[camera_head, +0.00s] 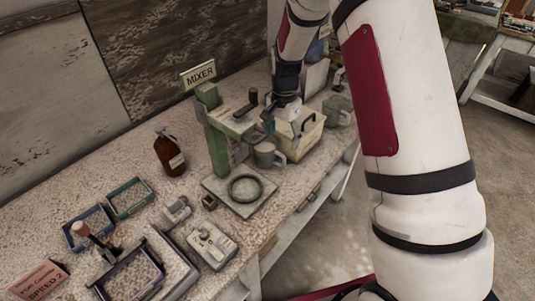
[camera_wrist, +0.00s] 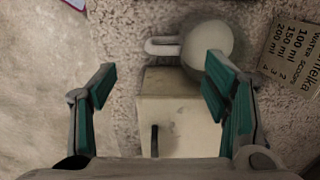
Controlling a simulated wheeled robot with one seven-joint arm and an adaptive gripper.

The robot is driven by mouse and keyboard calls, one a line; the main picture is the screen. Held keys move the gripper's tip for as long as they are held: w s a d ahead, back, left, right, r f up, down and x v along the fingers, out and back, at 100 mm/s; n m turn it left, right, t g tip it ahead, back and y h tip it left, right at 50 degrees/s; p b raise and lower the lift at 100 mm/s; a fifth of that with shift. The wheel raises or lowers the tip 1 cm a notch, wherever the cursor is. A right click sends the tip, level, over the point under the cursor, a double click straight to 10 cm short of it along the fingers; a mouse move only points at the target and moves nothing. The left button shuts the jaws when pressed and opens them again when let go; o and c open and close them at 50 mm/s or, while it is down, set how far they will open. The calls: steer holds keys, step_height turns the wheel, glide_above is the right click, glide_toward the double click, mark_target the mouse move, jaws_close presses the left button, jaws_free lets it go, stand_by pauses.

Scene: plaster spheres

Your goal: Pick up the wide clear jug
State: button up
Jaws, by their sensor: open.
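A rounded, pale grey jug (camera_wrist: 218,48) with a loop handle pointing left shows at the top of the wrist view. It lies beyond the tips of my gripper (camera_wrist: 161,88), towards the right finger. The gripper is open, with nothing held between its teal-padded fingers. In the head view, a grey, wide jug (camera_head: 265,154) with a handle on its right stands beside the mixer. It seems to be the same one. Another greyish jug (camera_head: 338,111) stands farther back. I cannot tell how clear either is.
A cream box (camera_wrist: 178,112) with a dark handle sits below the gripper; it also shows in the head view (camera_head: 300,136). The green mixer (camera_head: 216,145) stands close by. A water scoops card (camera_wrist: 292,45) lies right. A brown bottle (camera_head: 169,155) and trays are at left.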

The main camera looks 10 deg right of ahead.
glide_above(279, 164)
steer(key=f, duration=0.6)
steer(key=shift+s+d+p, duration=0.2)
steer(key=shift+p, duration=0.15)
steer(key=shift+w+a+f+p, duration=0.15)
steer(key=shift+f+p, duration=0.2)
steer(key=shift+f, duration=1.15)
steer(key=shift+w+a+f+p, duration=0.15)
steer(key=shift+f+p, duration=0.15)
steer(key=shift+f, duration=1.15)
steer(key=shift+d, duration=0.1)
jaws_close()
